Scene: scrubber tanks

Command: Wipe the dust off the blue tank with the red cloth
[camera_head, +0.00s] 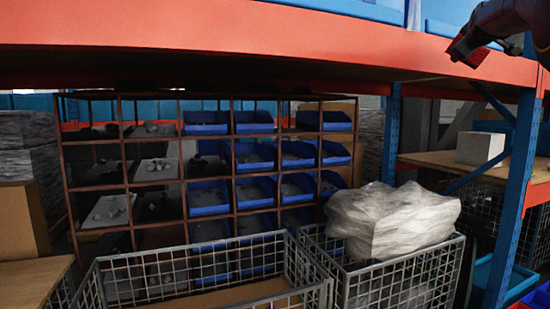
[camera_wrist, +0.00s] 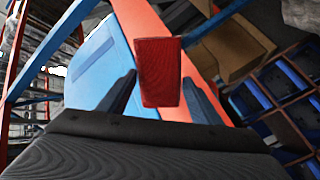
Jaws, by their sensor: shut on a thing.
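My gripper (camera_wrist: 158,80) is shut on the red cloth (camera_wrist: 158,68), which looks like a small ribbed block between the two dark fingers. In the head view the red cloth (camera_head: 468,46) shows at the top right, held by my gripper (camera_head: 482,38) at the height of the orange shelf beam. A light blue tank-like surface (camera_wrist: 98,62) fills the left middle of the wrist view, behind the cloth. Blue bodies (camera_head: 455,18) also show along the top of the head view, cut off by its edge. I cannot make out dust, or whether the cloth touches the blue surface.
The orange beam (camera_head: 230,32) runs across the head view, with a blue post (camera_head: 515,190) at right. Below stand wire crates (camera_head: 190,280), one holding a wrapped grey bundle (camera_head: 395,220). A rack of blue bins (camera_head: 207,197) is behind. A white box (camera_head: 480,148) sits on the right shelf.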

